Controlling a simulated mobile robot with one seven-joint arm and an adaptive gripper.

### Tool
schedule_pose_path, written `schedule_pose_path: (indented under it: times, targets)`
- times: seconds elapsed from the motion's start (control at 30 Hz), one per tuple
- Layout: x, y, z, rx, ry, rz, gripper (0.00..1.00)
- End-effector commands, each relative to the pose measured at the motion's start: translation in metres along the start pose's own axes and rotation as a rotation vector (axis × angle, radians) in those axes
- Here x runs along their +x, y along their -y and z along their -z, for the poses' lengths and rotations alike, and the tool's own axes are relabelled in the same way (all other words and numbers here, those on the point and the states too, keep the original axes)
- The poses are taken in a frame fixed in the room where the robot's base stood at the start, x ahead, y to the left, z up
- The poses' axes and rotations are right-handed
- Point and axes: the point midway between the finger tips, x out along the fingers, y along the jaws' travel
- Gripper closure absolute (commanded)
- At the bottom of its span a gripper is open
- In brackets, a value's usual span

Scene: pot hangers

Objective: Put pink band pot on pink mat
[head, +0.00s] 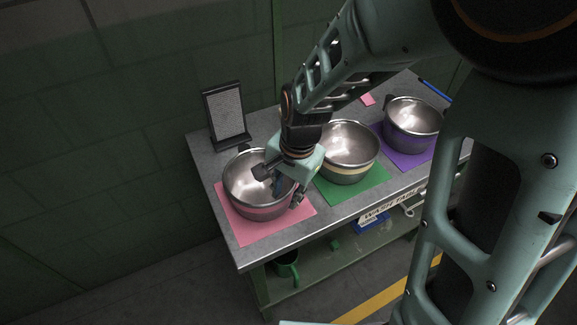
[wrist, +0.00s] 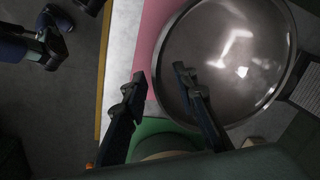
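The pink band pot (head: 247,192) is a round steel bowl with a pinkish band low on its side. It stands upright on the pink mat (head: 240,234) at the left end of the table. In the wrist view the pot (wrist: 232,55) fills the upper right, with the pink mat (wrist: 153,35) beside it. My gripper (head: 288,193) is at the pot's right-hand rim. In the wrist view my gripper (wrist: 160,82) is open, with one finger over the pot's inside and the other outside the rim. The fingers look apart from the wall; exact contact cannot be told.
A cream-banded pot (head: 348,160) stands on a green mat (head: 345,195), close to my gripper. Another pot (head: 412,122) stands on a purple mat (head: 415,158). A dark-framed stand (head: 226,112) is at the back left. A green mug (head: 287,268) sits on the lower shelf.

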Motion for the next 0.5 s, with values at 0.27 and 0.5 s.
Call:
schedule_pose_path:
  times: [0.27,0.5]
  targets:
    - [-0.043,0.001,0.000,0.000,0.000,0.000,0.74]
    - [-0.081,0.001,0.000,-0.001,-0.001,0.001,0.74]
